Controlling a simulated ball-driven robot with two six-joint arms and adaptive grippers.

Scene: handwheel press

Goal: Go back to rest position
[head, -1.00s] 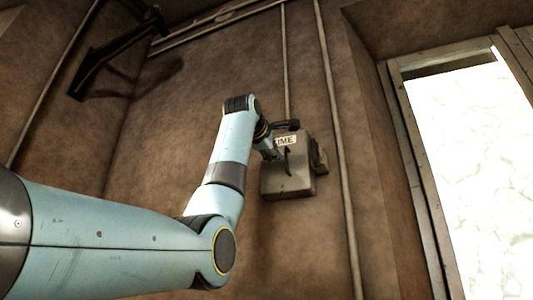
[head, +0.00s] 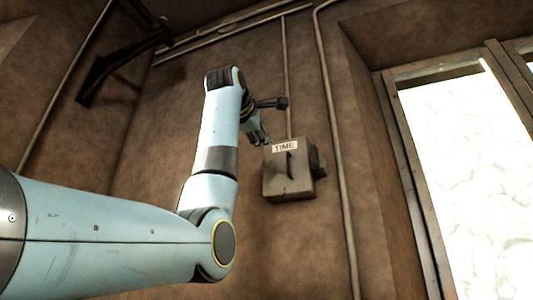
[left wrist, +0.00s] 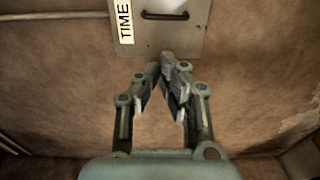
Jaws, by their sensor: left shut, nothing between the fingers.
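My left gripper (head: 262,140) is at the end of the raised left arm, just left of a grey wall box in the head view. In the left wrist view the left gripper (left wrist: 161,72) has its fingertips together with nothing between them. The grey box (head: 290,180) has a white label reading TIME (head: 285,147) and a dark slot or handle on its front. The box also shows at the top of the left wrist view (left wrist: 185,38), beyond the fingertips and apart from them. My right gripper is in neither view.
Pipes (head: 335,120) run up the brown wall (head: 160,150) near the box. A bright framed window (head: 465,160) is at the right. A dark bracket (head: 110,65) juts from the wall at the upper left.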

